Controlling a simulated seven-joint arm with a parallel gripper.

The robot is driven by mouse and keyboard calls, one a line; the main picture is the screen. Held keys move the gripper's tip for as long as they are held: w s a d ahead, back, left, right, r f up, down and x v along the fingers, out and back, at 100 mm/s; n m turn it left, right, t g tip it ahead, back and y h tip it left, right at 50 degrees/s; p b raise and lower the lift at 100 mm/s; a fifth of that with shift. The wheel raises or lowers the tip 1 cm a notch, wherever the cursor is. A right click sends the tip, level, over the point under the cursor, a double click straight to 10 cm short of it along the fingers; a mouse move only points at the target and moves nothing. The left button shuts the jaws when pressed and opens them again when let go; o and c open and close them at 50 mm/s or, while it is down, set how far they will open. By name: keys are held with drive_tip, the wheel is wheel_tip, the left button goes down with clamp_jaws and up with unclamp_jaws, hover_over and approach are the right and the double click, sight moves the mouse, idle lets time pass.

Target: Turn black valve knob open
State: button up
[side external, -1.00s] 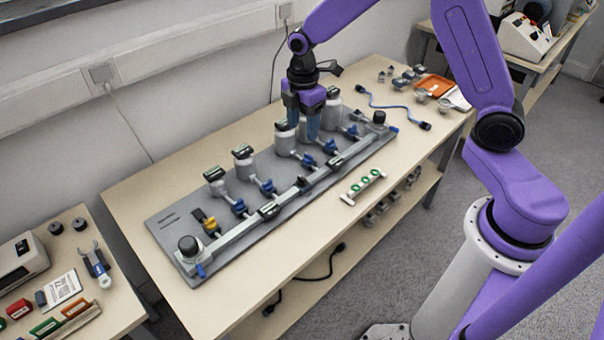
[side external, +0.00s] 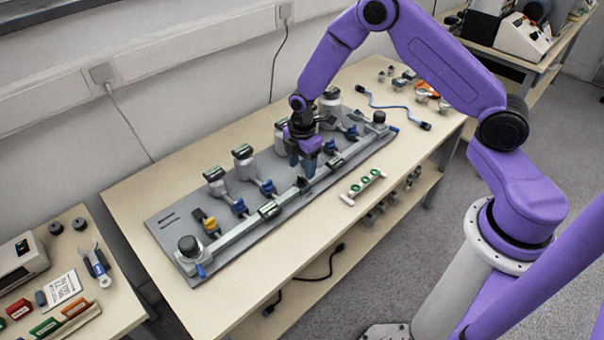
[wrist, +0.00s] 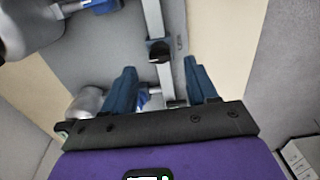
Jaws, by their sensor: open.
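A small black valve knob (side external: 303,184) sits on the grey pipe rail along the front of the grey panel (side external: 165,222). In the wrist view the black knob (wrist: 160,50) is on the rail, just beyond my fingertips and roughly centred between them. My gripper (side external: 302,172) points down above the rail, with its blue fingers close to the knob. In the wrist view my gripper (wrist: 160,65) is open, with nothing between its fingers. The side view does not show clearly whether a finger touches the knob.
Several grey canisters with blue valves, such as this canister (side external: 244,162), line the panel's back. Round black caps stand at the rail's left end (side external: 188,246) and right end (side external: 379,117). A white strip with green rings (side external: 364,187) lies in front. A blue cable (side external: 395,107) lies right.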

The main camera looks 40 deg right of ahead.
sight(302, 177)
drive_tip(key=shift+f, duration=1.95)
drive_tip(key=c, duration=1.1)
